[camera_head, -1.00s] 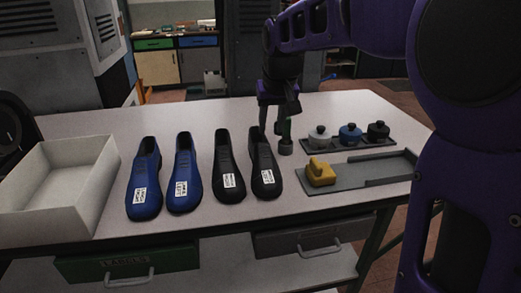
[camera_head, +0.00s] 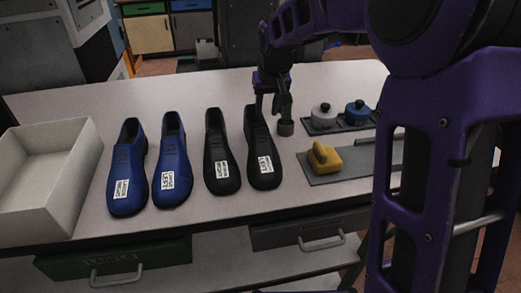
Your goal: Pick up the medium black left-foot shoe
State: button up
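The black shoe with a white label that seems to read LEFT (camera_head: 263,153) stands on the table, toe toward me, rightmost of the row. Its size word is too small to read. A second black shoe (camera_head: 221,157) stands just left of it. My gripper (camera_head: 272,110) points down at the heel end of the rightmost black shoe. Its fingers look spread with a gap between them, one close to the heel opening and one right of it. Whether a finger touches the shoe I cannot tell.
Two blue shoes (camera_head: 127,172) (camera_head: 171,165) stand to the left, with a white open box (camera_head: 88,165) beyond. A yellow block (camera_head: 324,157) on a grey tray (camera_head: 348,163) and knobbed pots (camera_head: 323,115) are at right.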

aim_at(266, 125)
jog(key=x, duration=0.8)
jog(key=shift+w+d+f, duration=0.2)
jog(key=shift+w+d, duration=0.1)
jog(key=shift+d, duration=0.1)
grip_shut()
dwell(1.0)
